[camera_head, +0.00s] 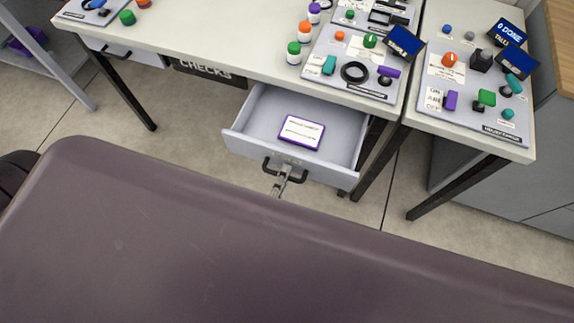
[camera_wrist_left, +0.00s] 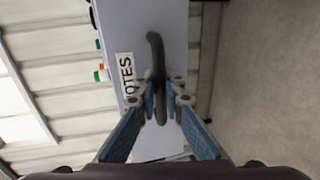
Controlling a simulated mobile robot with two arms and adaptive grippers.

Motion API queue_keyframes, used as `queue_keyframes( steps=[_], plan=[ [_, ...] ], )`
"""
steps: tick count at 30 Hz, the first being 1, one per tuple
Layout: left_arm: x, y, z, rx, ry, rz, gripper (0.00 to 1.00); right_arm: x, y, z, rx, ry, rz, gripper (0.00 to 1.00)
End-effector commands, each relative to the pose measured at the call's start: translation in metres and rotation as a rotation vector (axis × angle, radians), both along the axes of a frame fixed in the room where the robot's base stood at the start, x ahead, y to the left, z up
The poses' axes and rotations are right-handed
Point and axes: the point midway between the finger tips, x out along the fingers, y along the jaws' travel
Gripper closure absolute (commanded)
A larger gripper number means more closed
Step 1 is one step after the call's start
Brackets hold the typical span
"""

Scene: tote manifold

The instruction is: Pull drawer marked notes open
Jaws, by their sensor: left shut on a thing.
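The drawer (camera_head: 252,132) stands pulled out from under the desk in the head view, with a white and purple card (camera_head: 302,132) lying inside it. Its front carries a "NOTES" label (camera_wrist_left: 126,79) in the left wrist view. A dark bar handle (camera_wrist_left: 156,50) is fixed to that front; it also shows in the head view (camera_head: 266,163). My left gripper (camera_head: 280,180) is at the handle, and its fingers (camera_wrist_left: 160,99) are shut around the bar in the wrist view. My right gripper is in neither view.
The desk (camera_head: 235,45) holds bottles and a panel (camera_head: 330,85) of controls above the drawer. A second table (camera_head: 470,125) with a similar panel stands right. A "CHECKS" sign (camera_head: 208,72) hangs left of the drawer. Dark table legs (camera_head: 380,160) stand close to the drawer's right.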

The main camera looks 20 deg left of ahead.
Motion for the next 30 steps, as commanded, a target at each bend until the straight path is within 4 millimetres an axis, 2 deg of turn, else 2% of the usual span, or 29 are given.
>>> queue_keyframes(
  steps=[3,9,22,23,25,30],
  plan=[
    [-0.013,-0.001,0.000,-0.001,0.001,-0.004,1.00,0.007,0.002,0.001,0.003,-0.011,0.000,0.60],
    [-0.025,0.000,0.000,-0.001,0.000,-0.003,1.00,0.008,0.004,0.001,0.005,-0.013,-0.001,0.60],
    [-0.028,-0.001,0.000,-0.001,0.000,-0.003,1.00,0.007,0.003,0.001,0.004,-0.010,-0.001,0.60],
    [-0.028,-0.001,0.000,-0.001,0.000,-0.003,0.90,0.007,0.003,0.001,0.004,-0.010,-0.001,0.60],
    [-0.028,-0.001,0.000,-0.001,0.000,-0.003,0.84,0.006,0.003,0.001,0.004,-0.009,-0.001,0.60],
    [-0.027,0.000,0.001,0.000,-0.002,-0.002,0.84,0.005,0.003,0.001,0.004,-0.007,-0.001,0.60]
  ],
)
